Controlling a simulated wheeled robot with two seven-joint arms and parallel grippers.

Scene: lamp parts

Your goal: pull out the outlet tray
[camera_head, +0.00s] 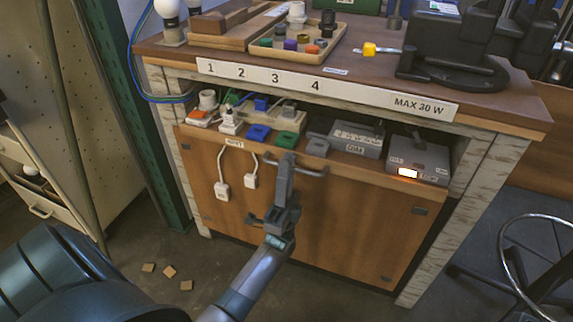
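The outlet tray (347,157) is a wooden shelf below the table top, with a brown front panel. It carries a row of colored sockets, plugs and grey boxes. A grey bar handle (315,172) sits at its upper front edge. My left gripper (287,165) reaches up in front of the panel. Its tip overlaps the middle of the handle in this view. I cannot tell whether the fingers are closed around the bar or only in front of it. My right gripper is out of view.
The table (480,108) above holds a wooden parts tray (262,50), bulbs and a black device. White plugs (222,190) hang on cords before the panel. A green post stands left, a stool (520,270) right. Small wooden pieces (169,272) lie on the floor, otherwise clear in front.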

